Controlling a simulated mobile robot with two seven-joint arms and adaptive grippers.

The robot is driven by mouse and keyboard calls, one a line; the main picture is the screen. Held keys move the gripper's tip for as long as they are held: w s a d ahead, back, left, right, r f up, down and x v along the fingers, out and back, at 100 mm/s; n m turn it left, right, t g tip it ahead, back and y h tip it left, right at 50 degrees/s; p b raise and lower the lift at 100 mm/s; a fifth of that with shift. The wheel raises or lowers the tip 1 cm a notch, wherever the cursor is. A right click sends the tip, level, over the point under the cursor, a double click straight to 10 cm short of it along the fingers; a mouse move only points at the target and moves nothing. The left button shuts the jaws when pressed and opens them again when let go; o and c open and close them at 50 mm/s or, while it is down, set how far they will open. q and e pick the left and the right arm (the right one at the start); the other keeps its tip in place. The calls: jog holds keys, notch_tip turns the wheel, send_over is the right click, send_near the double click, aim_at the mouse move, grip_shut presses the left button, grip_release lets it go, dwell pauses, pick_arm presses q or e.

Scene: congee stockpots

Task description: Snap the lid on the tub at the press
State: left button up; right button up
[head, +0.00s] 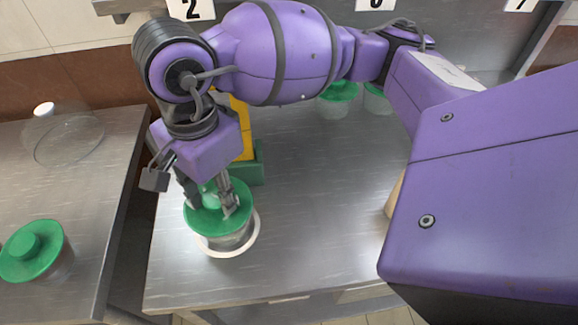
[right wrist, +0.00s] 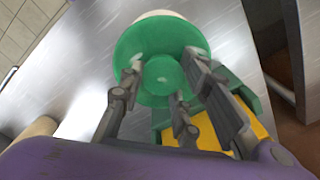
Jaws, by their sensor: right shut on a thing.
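My right gripper (head: 213,197) is shut on the knob of a green round lid (head: 236,221), pointing down from above. The lid also shows in the right wrist view (right wrist: 135,45), with the fingers (right wrist: 165,85) around its knob. Below the lid is a pale, see-through tub (head: 226,242) inside a white ring (head: 254,238) on the steel counter. I cannot tell whether the lid is fully seated on the tub. Behind it stands the press, a yellow column (head: 243,140) with a green base (head: 254,172), partly hidden by my arm. My left gripper is not in view.
Another tub with a green lid (head: 32,252) stands on the left counter (head: 90,200), near a clear dome (head: 70,138). Green-lidded tubs (head: 340,93) stand at the back. A gap separates the counters. The steel counter (head: 310,200) is clear right of the ring.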

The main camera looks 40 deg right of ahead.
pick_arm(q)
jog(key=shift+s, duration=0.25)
pick_arm(e)
jog(key=o, duration=1.3)
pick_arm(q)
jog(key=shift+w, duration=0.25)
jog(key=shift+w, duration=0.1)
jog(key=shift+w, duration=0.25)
pick_arm(e)
jog(key=o, duration=0.4)
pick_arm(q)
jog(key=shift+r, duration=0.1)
pick_arm(e)
jog(key=shift+o, duration=0.2)
jog(key=shift+r, duration=0.1)
jog(key=shift+r+p, duration=0.7)
jog(key=shift+r, duration=0.55)
jog(key=shift+r+p, duration=1.15)
jog(key=shift+r, duration=1.1)
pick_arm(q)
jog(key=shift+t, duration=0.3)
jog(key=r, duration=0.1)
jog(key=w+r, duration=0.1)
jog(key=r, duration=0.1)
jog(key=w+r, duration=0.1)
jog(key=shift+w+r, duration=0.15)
